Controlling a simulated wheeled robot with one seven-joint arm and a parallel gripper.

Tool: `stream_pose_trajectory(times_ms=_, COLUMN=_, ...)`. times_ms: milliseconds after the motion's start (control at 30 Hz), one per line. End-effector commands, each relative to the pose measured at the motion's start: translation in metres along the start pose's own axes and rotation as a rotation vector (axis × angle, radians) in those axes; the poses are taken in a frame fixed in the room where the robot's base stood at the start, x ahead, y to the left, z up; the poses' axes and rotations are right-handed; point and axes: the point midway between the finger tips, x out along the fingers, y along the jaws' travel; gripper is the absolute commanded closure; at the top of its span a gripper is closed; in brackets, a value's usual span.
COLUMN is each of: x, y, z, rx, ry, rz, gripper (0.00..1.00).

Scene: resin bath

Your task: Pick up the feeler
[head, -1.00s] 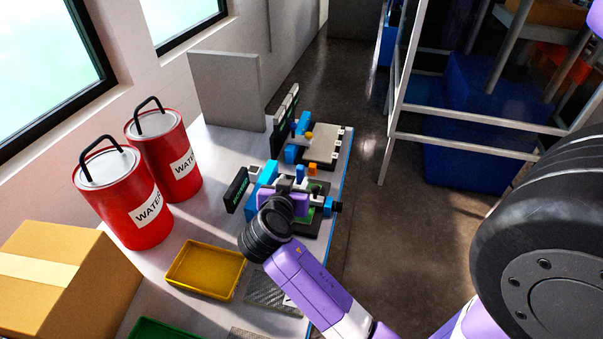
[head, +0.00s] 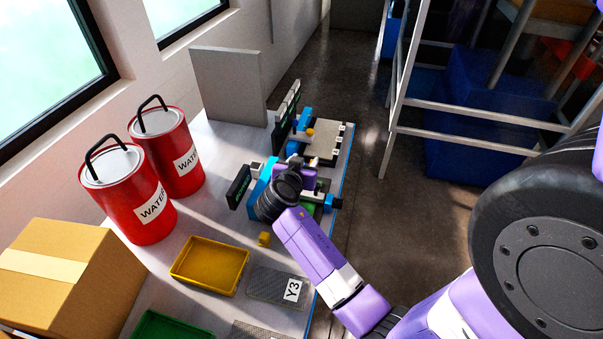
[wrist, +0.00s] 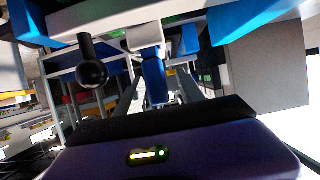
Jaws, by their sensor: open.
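I cannot say for sure which part is the feeler. In the wrist view a small blue upright piece (wrist: 155,80) stands in front of my gripper, between two grey strips that look like its fingers. A black ball on a short stem (wrist: 92,72) is to its left. In the head view my gripper (head: 309,176) is over the nearer blue, black and green device (head: 262,182) on the bench and hides much of it. The gripper is open. Its fingertips are hidden in the head view, and contact with the blue piece cannot be told.
The bench (head: 225,150) holds a yellow tray (head: 208,268), a green tray (head: 172,328), a small yellow block (head: 264,239) and a mat labelled Y3 (head: 272,282). Two red water drums (head: 128,200) and a cardboard box (head: 50,275) stand left. A second device (head: 325,143) is behind.

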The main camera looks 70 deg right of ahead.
Motion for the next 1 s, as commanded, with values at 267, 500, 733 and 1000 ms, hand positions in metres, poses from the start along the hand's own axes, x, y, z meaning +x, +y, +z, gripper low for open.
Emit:
stream_pose_trajectory(times_ms=267, x=0.000, y=0.000, z=0.000, rx=0.000, ry=0.000, rz=0.000, gripper=0.88)
stream_pose_trajectory(times_ms=500, x=-0.001, y=0.000, z=0.000, rx=0.000, ry=0.000, rz=0.000, gripper=1.00)
stream_pose_trajectory(times_ms=733, x=-0.001, y=0.000, z=-0.002, rx=0.000, ry=0.000, rz=0.000, gripper=1.00)
stream_pose_trajectory(times_ms=1000, x=-0.011, y=-0.001, z=-0.025, rx=0.003, ry=0.002, rz=-0.002, gripper=1.00)
